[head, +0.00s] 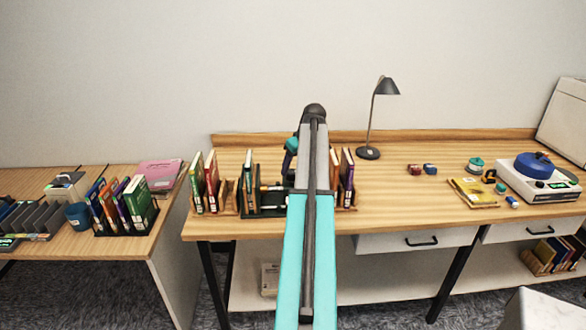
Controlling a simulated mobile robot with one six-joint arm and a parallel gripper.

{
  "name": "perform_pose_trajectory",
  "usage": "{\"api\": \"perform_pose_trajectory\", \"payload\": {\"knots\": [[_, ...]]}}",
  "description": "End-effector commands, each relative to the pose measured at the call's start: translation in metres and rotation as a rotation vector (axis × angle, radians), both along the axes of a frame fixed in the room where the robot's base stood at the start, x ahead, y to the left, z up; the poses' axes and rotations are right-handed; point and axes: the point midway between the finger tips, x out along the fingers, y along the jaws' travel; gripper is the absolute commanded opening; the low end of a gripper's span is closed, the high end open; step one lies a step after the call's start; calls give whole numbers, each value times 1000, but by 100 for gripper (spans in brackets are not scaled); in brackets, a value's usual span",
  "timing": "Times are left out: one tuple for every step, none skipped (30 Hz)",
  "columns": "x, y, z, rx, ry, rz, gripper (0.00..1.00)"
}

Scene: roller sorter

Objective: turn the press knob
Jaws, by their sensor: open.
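My arm reaches up the middle of the picture over the wooden workbench (420,150). My gripper (287,163) shows only in part, left of the arm, above the bench. Its fingertips are mostly hidden, and I see nothing held in it. A dark green frame with rods (262,211) stands just below it with an upright green book; it looks like a press. The arm covers its right part, and I cannot make out a knob on it. At the far right, a white machine (530,188) carries a round blue knob-like top (535,164), well away from my gripper.
Wooden book racks (226,208) flank the frame. A black lamp (369,153) stands behind, right of the arm. The left table (110,245) holds books and trays.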

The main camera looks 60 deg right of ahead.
Motion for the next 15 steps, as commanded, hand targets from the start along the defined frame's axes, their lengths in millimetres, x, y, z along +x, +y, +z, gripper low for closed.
{"api": "perform_pose_trajectory", "payload": {"knots": [[2,-1,-4,0,0,0,63],[4,-1,-6,0,0,1,63],[5,-2,-10,0,0,1,63],[6,-2,-12,1,1,0,63],[6,-2,-14,1,1,1,63],[7,-2,-16,0,1,1,63],[8,-2,-18,0,0,1,63],[8,-3,-19,0,0,1,63],[9,-3,-20,-2,-1,1,63],[9,-3,-21,-2,-1,1,63],[9,-3,-21,-2,-1,1,63],[9,-3,-22,-2,-1,1,63],[9,-3,-22,-2,-1,1,63],[9,-3,-22,-2,-1,1,63],[9,-3,-22,-2,-1,1,63]]}}
